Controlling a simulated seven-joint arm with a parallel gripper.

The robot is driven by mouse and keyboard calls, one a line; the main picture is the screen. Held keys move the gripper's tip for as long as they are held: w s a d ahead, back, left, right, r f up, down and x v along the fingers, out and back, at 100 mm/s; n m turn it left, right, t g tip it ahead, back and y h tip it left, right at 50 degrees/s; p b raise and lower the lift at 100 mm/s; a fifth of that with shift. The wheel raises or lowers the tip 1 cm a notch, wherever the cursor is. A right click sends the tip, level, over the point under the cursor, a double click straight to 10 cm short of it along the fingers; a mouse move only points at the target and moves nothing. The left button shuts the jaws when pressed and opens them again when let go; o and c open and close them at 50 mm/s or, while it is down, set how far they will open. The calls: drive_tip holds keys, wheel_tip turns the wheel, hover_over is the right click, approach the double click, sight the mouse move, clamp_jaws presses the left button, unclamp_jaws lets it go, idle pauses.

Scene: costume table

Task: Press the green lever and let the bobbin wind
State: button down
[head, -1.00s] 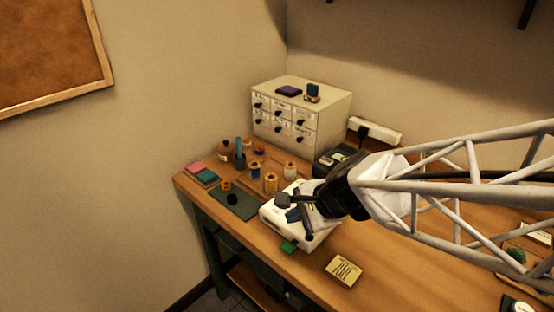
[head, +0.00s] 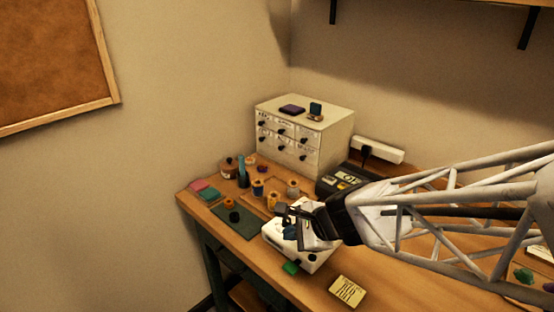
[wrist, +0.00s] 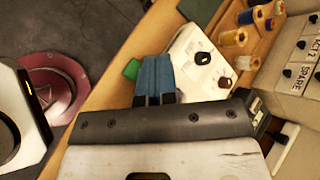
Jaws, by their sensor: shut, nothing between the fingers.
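The white winder (head: 274,236) stands on the wooden table near its front edge. Its green lever (head: 291,268) sticks out low at the front side. The fingers (wrist: 153,76) overlap the winder's edge in the wrist view. The winder's top (wrist: 189,48) shows a black round knob (wrist: 202,57). I cannot make out a bobbin on it for sure.
Thread spools (head: 272,199) stand behind the winder, and a dark green mat (head: 237,226) lies left of it. A yellow card box (head: 346,291) sits to the right in front. A drawer cabinet (head: 303,130) and a dark device (head: 343,181) are at the back.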

approach(284, 265)
drive_tip(key=shift+w+a+f, duration=0.45)
drive_tip(key=shift+w+a, duration=0.05)
drive_tip(key=shift+a, duration=0.25)
drive_tip(key=shift+w+a+f, duration=0.4)
drive_tip(key=shift+w+a, duration=0.05)
drive_tip(key=shift+a, duration=0.3)
drive_tip(key=shift+w+a+f, duration=0.45)
drive_tip(key=shift+w+a, duration=0.05)
drive_tip(key=shift+a, duration=0.25)
drive_tip(key=shift+f, duration=1.4)
idle(2.4)
drive_tip(key=shift+r, duration=1.4)
